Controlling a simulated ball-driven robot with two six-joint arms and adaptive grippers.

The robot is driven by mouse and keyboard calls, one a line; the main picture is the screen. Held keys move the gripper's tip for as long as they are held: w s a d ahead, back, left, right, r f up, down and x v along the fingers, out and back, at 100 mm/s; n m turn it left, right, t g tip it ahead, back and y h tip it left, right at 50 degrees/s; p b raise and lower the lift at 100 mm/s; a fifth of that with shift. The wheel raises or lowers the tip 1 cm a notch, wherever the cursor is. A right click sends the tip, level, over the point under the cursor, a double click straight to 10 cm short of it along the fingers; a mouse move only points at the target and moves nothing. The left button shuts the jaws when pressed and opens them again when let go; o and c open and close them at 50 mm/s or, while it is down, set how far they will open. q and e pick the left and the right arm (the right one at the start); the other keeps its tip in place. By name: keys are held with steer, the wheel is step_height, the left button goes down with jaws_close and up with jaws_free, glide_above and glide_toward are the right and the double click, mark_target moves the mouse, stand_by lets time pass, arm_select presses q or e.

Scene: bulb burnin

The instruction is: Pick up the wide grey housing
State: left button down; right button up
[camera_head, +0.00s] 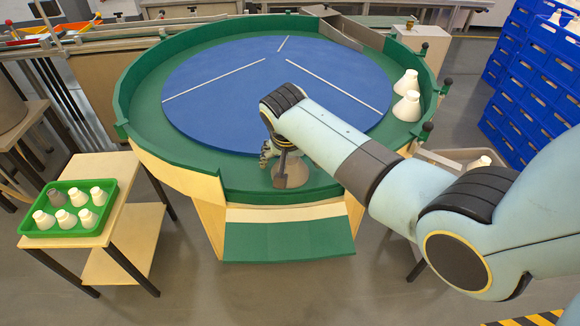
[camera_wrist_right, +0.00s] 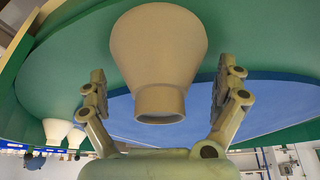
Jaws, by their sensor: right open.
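The wide grey housing (camera_head: 290,171) stands on the green rim of the round table, near its front edge. In the right wrist view the housing (camera_wrist_right: 158,48) looks grey-brown, with a broad flared body and a narrow neck with an open end. My right gripper (camera_head: 276,150) is at the neck end of the housing, partly hidden by my own arm. In the wrist view the fingers of this gripper (camera_wrist_right: 161,70) are open, one on each side of the housing, with gaps visible on both sides. My left gripper is not in view.
Two white housings (camera_head: 407,105) stand on the rim at the right. A green tray (camera_head: 38,230) with several white housings and a smaller grey one (camera_head: 57,197) is on the wooden table (camera_head: 128,172) at left. A green sloped panel (camera_head: 290,240) lies in front. Blue crates (camera_head: 530,90) stack at right.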

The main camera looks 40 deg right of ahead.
steer(key=c, duration=1.2)
steer(key=shift+r, duration=0.15)
